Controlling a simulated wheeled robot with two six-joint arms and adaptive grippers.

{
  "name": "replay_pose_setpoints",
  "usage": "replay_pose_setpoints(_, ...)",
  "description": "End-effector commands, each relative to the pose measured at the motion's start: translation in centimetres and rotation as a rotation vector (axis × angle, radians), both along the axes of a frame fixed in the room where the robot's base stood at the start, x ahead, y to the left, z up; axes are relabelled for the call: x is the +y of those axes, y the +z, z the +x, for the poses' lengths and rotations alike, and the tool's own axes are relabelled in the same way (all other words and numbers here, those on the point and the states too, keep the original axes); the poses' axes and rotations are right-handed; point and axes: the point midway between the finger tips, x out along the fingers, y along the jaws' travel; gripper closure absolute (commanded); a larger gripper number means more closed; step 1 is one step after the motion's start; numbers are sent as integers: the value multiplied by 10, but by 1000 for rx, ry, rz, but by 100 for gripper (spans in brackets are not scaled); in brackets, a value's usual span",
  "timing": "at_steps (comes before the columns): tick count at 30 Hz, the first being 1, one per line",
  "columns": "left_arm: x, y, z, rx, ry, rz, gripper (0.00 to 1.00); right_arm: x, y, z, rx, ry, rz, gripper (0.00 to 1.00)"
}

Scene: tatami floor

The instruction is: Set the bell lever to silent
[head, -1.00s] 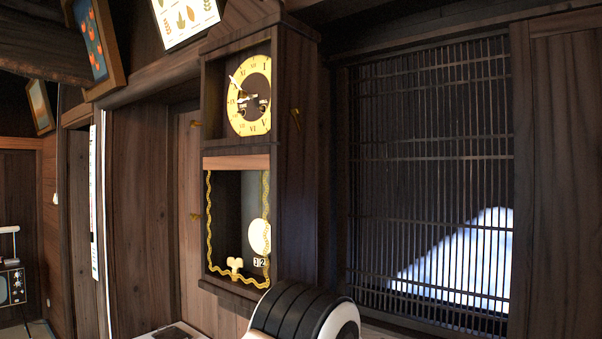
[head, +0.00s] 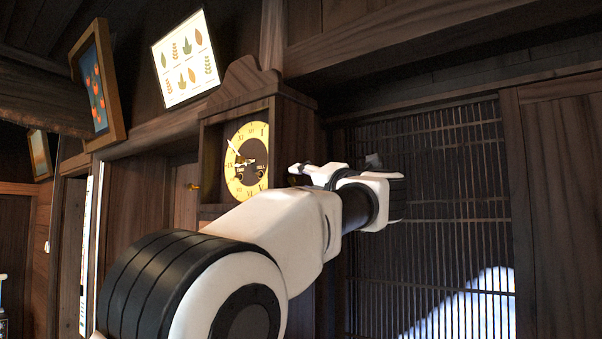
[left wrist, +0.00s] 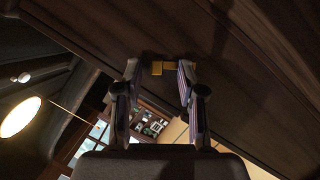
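The wooden wall clock (head: 237,107) hangs left of centre in the head view, with a yellow dial (head: 247,160). Its lower case is hidden behind my left arm. The small brass bell lever (left wrist: 157,69) shows against dark wood in the left wrist view, between and just beyond the fingertips. In the head view I cannot make the lever out behind the gripper. My left gripper (head: 292,175) is beside the clock's right side. In the left wrist view, the left gripper (left wrist: 160,74) has its fingers apart, with a gap between them. My right gripper is not in view.
A dark lattice screen (head: 440,180) fills the wall right of the clock. A plant-print poster (head: 186,62) and a framed picture (head: 97,80) hang above and left. A lit round lamp (left wrist: 20,117) shows in the left wrist view.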

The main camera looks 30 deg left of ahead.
Motion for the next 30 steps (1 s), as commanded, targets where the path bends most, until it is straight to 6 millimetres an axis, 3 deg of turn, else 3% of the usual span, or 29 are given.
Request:
replay_pose_setpoints(3, 10, 4, 4, 0, 1, 1, 60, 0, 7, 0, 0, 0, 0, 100)
replay_pose_setpoints(10, 12, 2, 5, 0, 0, 2, 60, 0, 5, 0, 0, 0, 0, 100)
replay_pose_setpoints(14, 12, 2, 5, 1, 0, 2, 100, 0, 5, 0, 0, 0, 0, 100)
replay_pose_setpoints(20, 12, 1, 5, 0, 0, 2, 100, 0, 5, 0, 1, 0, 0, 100)
replay_pose_setpoints(26, 12, -9, 3, -98, 0, -7, 100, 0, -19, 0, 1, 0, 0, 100)
replay_pose_setpoints(30, 12, -4, 1, -136, 0, -11, 100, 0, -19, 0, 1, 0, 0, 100)
